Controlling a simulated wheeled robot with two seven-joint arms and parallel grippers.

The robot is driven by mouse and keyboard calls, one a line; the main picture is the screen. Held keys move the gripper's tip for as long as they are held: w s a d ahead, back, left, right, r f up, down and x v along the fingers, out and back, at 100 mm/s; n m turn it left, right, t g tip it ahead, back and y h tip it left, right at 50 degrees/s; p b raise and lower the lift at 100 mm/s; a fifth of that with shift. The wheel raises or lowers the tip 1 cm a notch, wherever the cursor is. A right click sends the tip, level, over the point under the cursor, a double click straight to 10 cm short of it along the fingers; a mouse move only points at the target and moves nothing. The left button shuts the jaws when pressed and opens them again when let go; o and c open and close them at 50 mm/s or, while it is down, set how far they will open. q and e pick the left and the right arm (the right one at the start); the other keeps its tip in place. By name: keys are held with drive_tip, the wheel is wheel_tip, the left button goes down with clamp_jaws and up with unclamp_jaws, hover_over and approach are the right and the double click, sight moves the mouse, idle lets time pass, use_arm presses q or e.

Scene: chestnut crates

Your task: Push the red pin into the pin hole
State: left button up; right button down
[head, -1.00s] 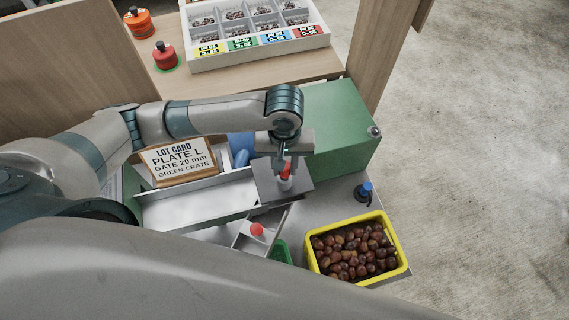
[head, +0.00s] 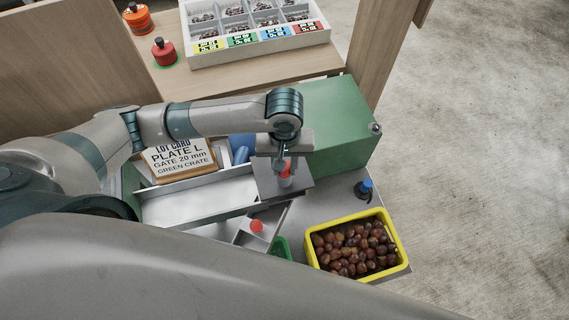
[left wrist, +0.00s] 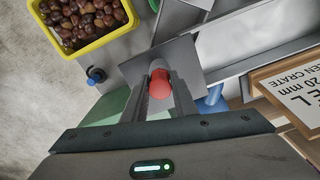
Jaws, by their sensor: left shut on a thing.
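The red pin (head: 285,172) is between the fingers of my left gripper (head: 284,160), above or at the dark grey plate (head: 298,190). In the left wrist view the red pin (left wrist: 160,86) is between the two fingers of the left gripper (left wrist: 160,92), with a grey part of it beyond the red end. The gripper is shut on the pin. The pin hole is hidden, and I cannot tell how deep the pin sits. My right gripper is not in view.
A second red knob (head: 256,226) stands by the metal chute. A yellow crate of chestnuts (head: 310,243) and a blue-topped knob (head: 365,186) are to the right. A green housing (head: 335,115) lies behind the gripper. A lot card (head: 180,158) stands by the tray (head: 195,203).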

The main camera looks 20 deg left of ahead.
use_arm(q)
drive_tip(key=shift+f, duration=0.15)
drive_tip(key=o, duration=1.2)
drive_tip(key=shift+r+b, duration=0.3)
drive_tip(key=shift+r, duration=0.6)
drive_tip(key=shift+r+b, duration=0.65)
drive_tip(key=shift+r, duration=7.15)
drive_tip(key=shift+s, duration=0.1)
